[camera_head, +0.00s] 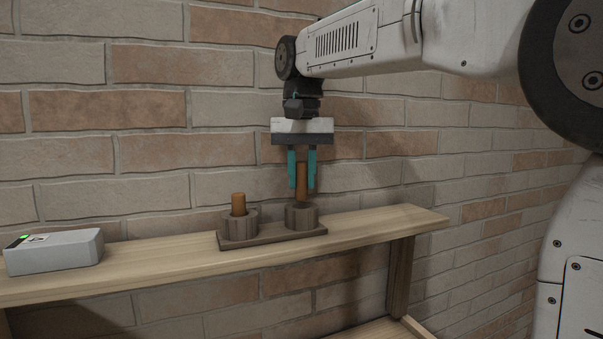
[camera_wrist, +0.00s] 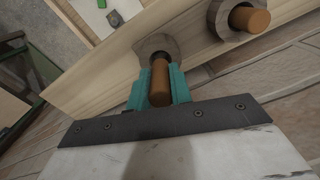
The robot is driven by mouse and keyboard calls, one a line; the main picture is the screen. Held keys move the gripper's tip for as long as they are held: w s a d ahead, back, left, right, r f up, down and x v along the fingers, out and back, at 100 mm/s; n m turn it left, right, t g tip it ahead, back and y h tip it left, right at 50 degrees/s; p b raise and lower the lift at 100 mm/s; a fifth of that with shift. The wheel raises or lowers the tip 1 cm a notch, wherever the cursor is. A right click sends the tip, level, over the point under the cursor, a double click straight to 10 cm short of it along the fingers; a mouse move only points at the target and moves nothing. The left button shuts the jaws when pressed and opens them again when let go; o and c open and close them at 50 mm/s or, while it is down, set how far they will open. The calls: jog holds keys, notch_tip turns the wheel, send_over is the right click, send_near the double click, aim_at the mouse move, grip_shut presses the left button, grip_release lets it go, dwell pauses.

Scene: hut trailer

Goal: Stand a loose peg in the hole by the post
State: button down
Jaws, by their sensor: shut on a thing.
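My gripper (camera_head: 302,189) points down over the shelf, its teal fingers shut on a brown peg (camera_head: 302,182). The held peg is upright, and its lower end meets the top of the right round socket (camera_head: 302,217). I cannot tell how far it is in the hole. In the wrist view the held peg (camera_wrist: 160,80) lies between the fingers, with the socket ring (camera_wrist: 152,45) behind it. A second peg (camera_head: 238,204) stands upright in the left socket (camera_head: 238,223). Both sockets sit on a dark wooden base (camera_head: 270,241).
The base rests on a pale wooden shelf (camera_head: 160,264) against a brick wall (camera_head: 150,110). A grey box (camera_head: 60,252) with a green light lies at the shelf's left. The shelf is clear between box and base, and at its right end.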

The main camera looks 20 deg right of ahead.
aim_at(301, 162)
jog(key=shift+f, duration=0.15)
jog(key=shift+f, duration=1.65)
jog(key=c, duration=1.2)
grip_release()
jog(key=shift+f, duration=0.1)
notch_tip(301, 162, up, 8)
